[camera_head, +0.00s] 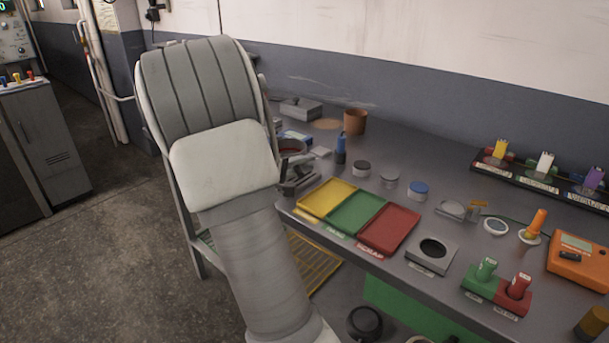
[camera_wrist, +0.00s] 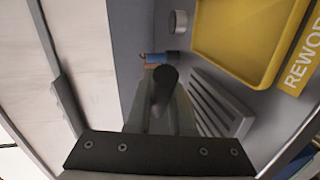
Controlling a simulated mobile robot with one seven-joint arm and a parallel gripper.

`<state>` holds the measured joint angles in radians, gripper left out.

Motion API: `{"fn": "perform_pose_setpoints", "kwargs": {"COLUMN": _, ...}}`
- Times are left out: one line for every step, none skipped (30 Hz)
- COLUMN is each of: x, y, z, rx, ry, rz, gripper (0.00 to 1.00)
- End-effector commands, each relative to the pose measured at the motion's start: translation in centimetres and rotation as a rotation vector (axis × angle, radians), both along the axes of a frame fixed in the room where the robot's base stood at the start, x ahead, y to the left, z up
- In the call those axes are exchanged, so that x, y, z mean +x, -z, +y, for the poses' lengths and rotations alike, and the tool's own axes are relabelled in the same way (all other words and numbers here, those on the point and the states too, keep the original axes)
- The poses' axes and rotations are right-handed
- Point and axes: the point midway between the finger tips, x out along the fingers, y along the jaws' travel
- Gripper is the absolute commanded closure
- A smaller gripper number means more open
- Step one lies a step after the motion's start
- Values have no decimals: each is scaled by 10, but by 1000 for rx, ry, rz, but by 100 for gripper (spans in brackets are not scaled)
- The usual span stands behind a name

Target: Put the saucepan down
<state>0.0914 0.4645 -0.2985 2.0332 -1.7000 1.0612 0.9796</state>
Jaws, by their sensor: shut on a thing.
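In the wrist view a dark, rounded handle-like piece (camera_wrist: 163,84) sits between the grey fingers of my gripper (camera_wrist: 162,108), which is shut on it. I take it for the saucepan's handle; the pan body is not clear in that view. In the head view a dark round vessel with a reddish inside (camera_head: 291,146) shows at the left end of the bench, just beyond my arm, and may be the saucepan. My gripper is mostly hidden behind my arm there. I cannot tell whether the vessel touches the bench.
Yellow (camera_head: 327,198), green (camera_head: 356,212) and red (camera_head: 389,229) trays lie along the bench's front edge. A blue bottle-like item (camera_head: 341,150), a brown pot (camera_head: 355,121) and several small round tins stand behind. A slotted grey piece (camera_wrist: 218,103) lies beside my gripper.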

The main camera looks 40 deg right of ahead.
Motion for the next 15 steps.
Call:
{"fn": "perform_pose_setpoints", "kwargs": {"x": 0, "y": 11, "z": 0, "rx": 0, "ry": 1, "rz": 4, "gripper": 100}}
{"fn": "perform_pose_setpoints", "kwargs": {"x": 0, "y": 16, "z": 0, "rx": 0, "ry": 1, "rz": 4, "gripper": 100}}
{"fn": "perform_pose_setpoints", "kwargs": {"x": 0, "y": 22, "z": 0, "rx": 0, "ry": 1, "rz": 3, "gripper": 100}}
{"fn": "perform_pose_setpoints", "kwargs": {"x": 0, "y": 25, "z": 0, "rx": 0, "ry": 1, "rz": 3, "gripper": 100}}
{"fn": "perform_pose_setpoints", "kwargs": {"x": 0, "y": 26, "z": 0, "rx": -1, "ry": 1, "rz": 2, "gripper": 100}}
{"fn": "perform_pose_setpoints", "kwargs": {"x": 0, "y": 27, "z": 0, "rx": -1, "ry": 1, "rz": 0, "gripper": 100}}
{"fn": "perform_pose_setpoints", "kwargs": {"x": 0, "y": 27, "z": 0, "rx": -1, "ry": 0, "rz": -1, "gripper": 100}}
{"fn": "perform_pose_setpoints", "kwargs": {"x": 0, "y": 26, "z": 0, "rx": -1, "ry": 0, "rz": -2, "gripper": 100}}
{"fn": "perform_pose_setpoints", "kwargs": {"x": 0, "y": 26, "z": 0, "rx": -1, "ry": 0, "rz": -2, "gripper": 100}}
{"fn": "perform_pose_setpoints", "kwargs": {"x": 0, "y": 26, "z": 0, "rx": -1, "ry": 0, "rz": -1, "gripper": 100}}
{"fn": "perform_pose_setpoints", "kwargs": {"x": 0, "y": 26, "z": 0, "rx": -1, "ry": 0, "rz": -1, "gripper": 100}}
{"fn": "perform_pose_setpoints", "kwargs": {"x": 0, "y": 26, "z": 0, "rx": -1, "ry": 0, "rz": -1, "gripper": 100}}
{"fn": "perform_pose_setpoints", "kwargs": {"x": 0, "y": 27, "z": 0, "rx": -1, "ry": 0, "rz": -1, "gripper": 100}}
{"fn": "perform_pose_setpoints", "kwargs": {"x": 0, "y": 28, "z": 0, "rx": -1, "ry": 0, "rz": -1, "gripper": 100}}
{"fn": "perform_pose_setpoints", "kwargs": {"x": 0, "y": 29, "z": 0, "rx": -1, "ry": 0, "rz": -1, "gripper": 100}}
